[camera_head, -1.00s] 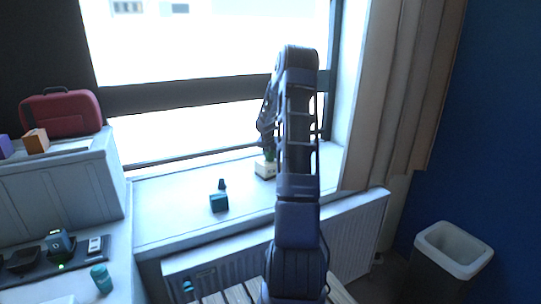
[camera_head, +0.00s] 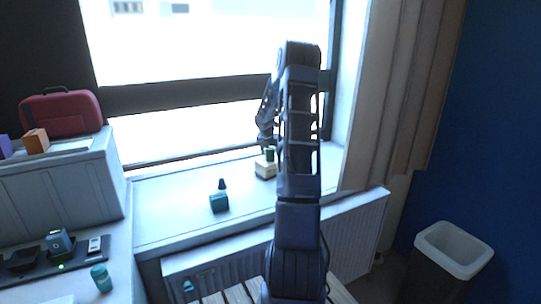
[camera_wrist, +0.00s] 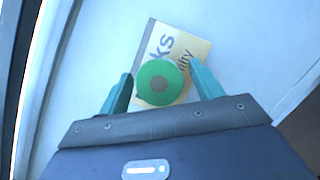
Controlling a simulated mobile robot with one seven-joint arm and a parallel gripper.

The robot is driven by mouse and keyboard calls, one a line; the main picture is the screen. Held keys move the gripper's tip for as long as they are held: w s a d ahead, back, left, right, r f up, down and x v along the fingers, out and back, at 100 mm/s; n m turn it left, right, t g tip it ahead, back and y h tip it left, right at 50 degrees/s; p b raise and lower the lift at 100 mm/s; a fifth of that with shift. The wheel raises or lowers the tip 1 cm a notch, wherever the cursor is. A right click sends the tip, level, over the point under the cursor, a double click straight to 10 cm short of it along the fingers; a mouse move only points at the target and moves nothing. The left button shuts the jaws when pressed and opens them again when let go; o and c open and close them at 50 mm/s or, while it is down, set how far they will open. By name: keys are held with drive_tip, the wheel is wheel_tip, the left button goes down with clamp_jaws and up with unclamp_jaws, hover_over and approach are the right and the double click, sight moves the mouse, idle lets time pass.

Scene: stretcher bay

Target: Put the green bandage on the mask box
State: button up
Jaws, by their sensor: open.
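The green bandage (camera_wrist: 160,82) is a round roll with a brownish centre, seen from above in the wrist view. It sits on the mask box (camera_wrist: 194,47), a white and yellow box with partly visible lettering. In the head view the bandage (camera_head: 270,154) stands upright on the box (camera_head: 264,170), on the window sill. My gripper (camera_wrist: 160,72) is open, with one teal finger on each side of the bandage and gaps showing between. In the head view my arm hides part of this area.
A teal box (camera_head: 219,203) with a small dark item (camera_head: 222,184) on it stands on the sill to the left. The window frame (camera_head: 190,97) is close behind. A radiator (camera_head: 350,235) is below the sill, and a bin (camera_head: 455,250) stands at right.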

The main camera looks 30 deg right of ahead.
drive_tip(key=v, duration=1)
drive_tip(key=s+a+r+m, duration=0.6)
drive_tip(key=s+a+r, duration=0.15)
drive_tip(key=s, duration=0.25)
drive_tip(key=s+a+r+m, duration=0.6)
drive_tip(key=s+a, duration=0.3)
drive_tip(key=s, duration=0.1)
drive_tip(key=s+a+m+y, duration=0.1)
drive_tip(key=s+a+m, duration=0.2)
drive_tip(key=s+m, duration=0.2)
drive_tip(key=s+a+m+t+y, duration=0.1)
drive_tip(key=s+a+m, duration=0.3)
drive_tip(key=s, duration=0.8)
drive_tip(key=s+a+m+y, duration=0.1)
drive_tip(key=s+a+m, duration=0.2)
drive_tip(key=s+m, duration=0.3)
drive_tip(key=s, duration=0.3)
drive_tip(key=shift+a+f, duration=0.4)
